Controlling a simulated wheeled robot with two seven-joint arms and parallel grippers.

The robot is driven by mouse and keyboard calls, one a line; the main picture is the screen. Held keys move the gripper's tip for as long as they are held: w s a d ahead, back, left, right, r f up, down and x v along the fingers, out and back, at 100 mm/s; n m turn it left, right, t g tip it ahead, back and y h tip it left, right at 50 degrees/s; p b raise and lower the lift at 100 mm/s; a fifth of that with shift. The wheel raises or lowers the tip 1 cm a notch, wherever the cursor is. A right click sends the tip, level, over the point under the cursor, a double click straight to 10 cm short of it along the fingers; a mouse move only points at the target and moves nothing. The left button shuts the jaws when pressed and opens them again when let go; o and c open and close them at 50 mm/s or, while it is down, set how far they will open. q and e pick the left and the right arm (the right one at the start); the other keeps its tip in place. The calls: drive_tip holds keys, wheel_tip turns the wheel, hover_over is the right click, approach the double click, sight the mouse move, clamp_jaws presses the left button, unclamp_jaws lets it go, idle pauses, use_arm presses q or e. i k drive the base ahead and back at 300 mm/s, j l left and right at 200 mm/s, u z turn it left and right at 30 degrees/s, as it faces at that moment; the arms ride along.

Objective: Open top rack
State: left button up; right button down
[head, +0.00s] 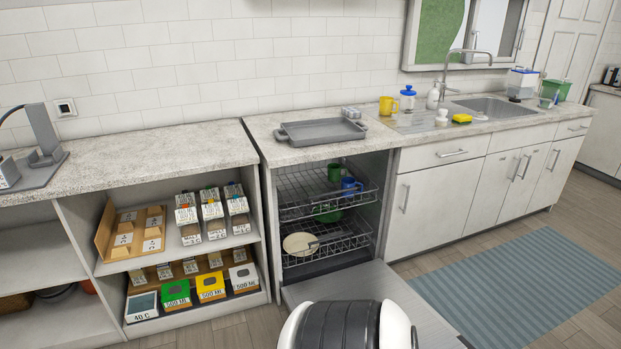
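The dishwasher's top rack (299,190) is a wire rack in the upper part of the open dishwasher under the counter. It appears to sit inside the cavity, not extended over the door. A green cup (334,172) and a blue mug (351,186) stand toward its right side. The dishwasher door (370,281) is folded down flat in front. Below is the lower rack (345,243), with a pale plate (299,244); a green bowl (327,214) shows between the racks, its support unclear. Neither of my grippers is in view.
My own white and black body part covers part of the lowered door. A grey tray (320,131) lies on the counter above the dishwasher. Shelves with boxes (176,293) stand left. Closed cabinets (440,205) and a blue striped mat (525,280) are right.

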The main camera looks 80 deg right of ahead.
sight(354, 189)
drive_tip(key=i+z, duration=0.45)
drive_tip(key=i+j+z, duration=0.15)
drive_tip(key=i+z, duration=0.25)
drive_tip(key=i+l+z, duration=0.15)
drive_tip(key=z, duration=0.35)
drive_tip(key=i+z, duration=0.2)
drive_tip(key=z, duration=0.25)
drive_tip(key=i+z, duration=0.2)
drive_tip(key=z, duration=0.3)
drive_tip(key=i+j+z, duration=0.1)
drive_tip(key=z, duration=0.35)
drive_tip(key=i+j+z, duration=0.2)
drive_tip(key=z, duration=0.3)
drive_tip(key=i+j, duration=0.05)
